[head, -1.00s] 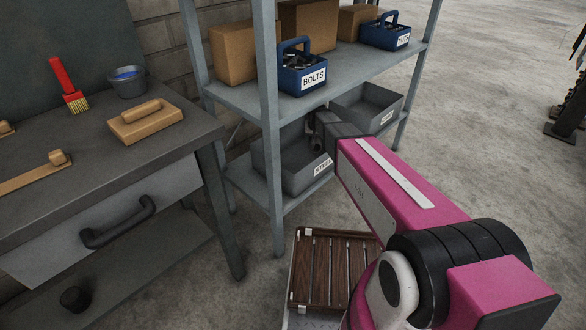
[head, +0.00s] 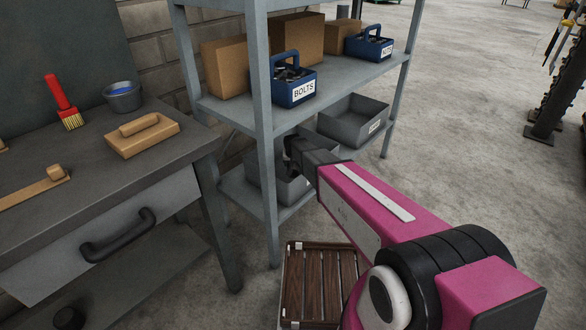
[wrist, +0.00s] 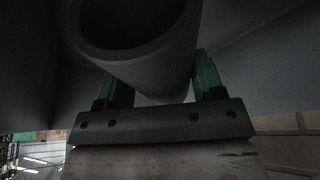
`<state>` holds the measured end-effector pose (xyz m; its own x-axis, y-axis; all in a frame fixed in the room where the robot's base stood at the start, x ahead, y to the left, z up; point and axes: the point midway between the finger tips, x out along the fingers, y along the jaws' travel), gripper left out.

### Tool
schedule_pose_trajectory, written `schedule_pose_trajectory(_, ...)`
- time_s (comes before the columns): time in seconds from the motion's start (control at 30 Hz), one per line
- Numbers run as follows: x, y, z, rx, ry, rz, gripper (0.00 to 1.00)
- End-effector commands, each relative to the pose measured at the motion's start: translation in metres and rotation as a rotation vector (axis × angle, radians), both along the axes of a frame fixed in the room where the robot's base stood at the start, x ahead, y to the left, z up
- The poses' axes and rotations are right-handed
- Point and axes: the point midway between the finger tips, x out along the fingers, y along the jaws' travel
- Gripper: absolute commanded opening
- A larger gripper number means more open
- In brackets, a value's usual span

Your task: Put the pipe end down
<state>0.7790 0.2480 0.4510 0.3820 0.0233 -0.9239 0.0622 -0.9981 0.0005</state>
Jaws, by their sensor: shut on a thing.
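The pipe end (wrist: 140,45) shows in the wrist view as a grey tube with its dark open mouth towards the camera. My gripper (wrist: 160,80) is shut on it, a green finger on each side. In the head view my gripper (head: 293,152) is at the lower shelf, at the left grey bin (head: 292,190), behind the front shelf post. The pipe end cannot be made out there. Whether it touches the bin or shelf cannot be told.
The upper shelf (head: 330,83) with cardboard boxes and a blue BOLTS caddy (head: 294,85) is just above my gripper. A second grey bin (head: 352,122) stands to the right. The workbench (head: 90,185) is at left, and a slatted wooden crate (head: 318,285) is below.

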Motion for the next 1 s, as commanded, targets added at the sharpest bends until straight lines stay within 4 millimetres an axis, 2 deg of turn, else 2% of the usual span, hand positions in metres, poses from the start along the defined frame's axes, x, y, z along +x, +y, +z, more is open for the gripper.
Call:
schedule_pose_trajectory(0.23, 0.001, 0.000, -0.029, 0.000, -0.001, 0.000, 0.16)
schedule_pose_trajectory(1.0, 0.000, 0.000, -0.041, 0.000, -0.002, 0.000, 0.16)
